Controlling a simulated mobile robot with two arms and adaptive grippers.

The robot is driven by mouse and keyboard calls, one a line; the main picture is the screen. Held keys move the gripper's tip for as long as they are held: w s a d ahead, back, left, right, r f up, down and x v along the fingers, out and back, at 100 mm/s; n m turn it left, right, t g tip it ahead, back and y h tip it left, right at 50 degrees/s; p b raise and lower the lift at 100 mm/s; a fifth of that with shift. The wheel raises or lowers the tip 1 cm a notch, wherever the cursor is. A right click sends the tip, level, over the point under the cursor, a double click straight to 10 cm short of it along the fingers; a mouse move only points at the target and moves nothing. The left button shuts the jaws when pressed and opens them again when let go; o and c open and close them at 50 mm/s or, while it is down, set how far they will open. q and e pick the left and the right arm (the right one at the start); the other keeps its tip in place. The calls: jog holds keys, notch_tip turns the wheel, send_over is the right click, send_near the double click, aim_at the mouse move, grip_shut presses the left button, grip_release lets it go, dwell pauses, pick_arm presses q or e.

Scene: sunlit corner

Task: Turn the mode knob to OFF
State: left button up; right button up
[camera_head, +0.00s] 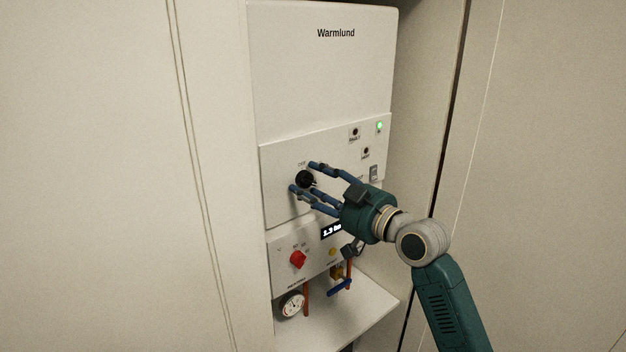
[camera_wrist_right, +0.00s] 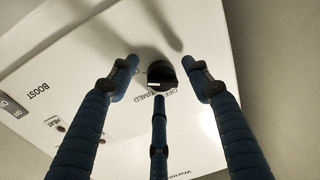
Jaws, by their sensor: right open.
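The mode knob (camera_head: 304,178) is a round black knob on the white panel of the Warmlund unit (camera_head: 322,80). My right gripper (camera_head: 303,181) has three blue fingers, open and spread around the knob. In the right wrist view the knob (camera_wrist_right: 161,72) sits between the fingertips, with a small gap visible on each side. A light mark shows on the knob's edge facing the printed OFF and TIMED labels. I cannot tell exactly which position the mark points to. My left gripper is not in view.
Below are a red knob (camera_head: 298,259), a small display (camera_head: 332,230), a pressure gauge (camera_head: 292,304) and a blue-handled valve (camera_head: 340,288). A rocker switch (camera_head: 373,173) and a lit green lamp (camera_head: 379,127) are at the right. Cabinet walls flank the unit closely.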

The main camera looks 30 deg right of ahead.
jog(key=shift+w, duration=0.1)
jog(key=shift+f, duration=0.1)
jog(key=c, duration=1.1)
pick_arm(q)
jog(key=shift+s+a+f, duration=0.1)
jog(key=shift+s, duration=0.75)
pick_arm(e)
jog(key=shift+c, duration=0.2)
